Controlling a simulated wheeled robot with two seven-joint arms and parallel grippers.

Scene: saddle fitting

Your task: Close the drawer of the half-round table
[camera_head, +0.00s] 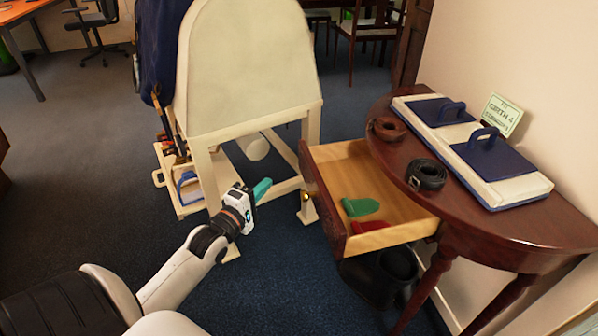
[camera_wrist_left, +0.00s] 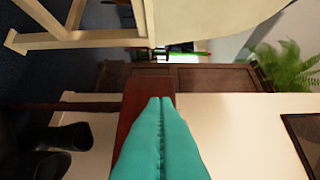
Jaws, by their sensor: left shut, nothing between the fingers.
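The half-round table (camera_head: 480,222) is dark reddish wood and stands against the wall at the right. Its drawer (camera_head: 408,229) is pulled well out toward the left, with a light wooden inside and a small brass knob (camera_head: 306,197) on its front. A green piece (camera_head: 360,206) and a red piece (camera_head: 370,227) lie in the drawer. My left gripper (camera_head: 262,189), with teal fingers, is shut and empty, left of the drawer front and apart from it. In the left wrist view its fingers (camera_wrist_left: 160,140) are together, with dark red wood beyond them. My right gripper is not in view.
A cream stand (camera_head: 250,60) rises just beyond my left gripper, with a shelf (camera_head: 185,205) low at its left. A dark brown coil (camera_head: 388,128), a black coil (camera_head: 427,175) and a white-and-blue padded board (camera_head: 500,175) lie on the table. Black boots (camera_head: 385,275) stand below the drawer.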

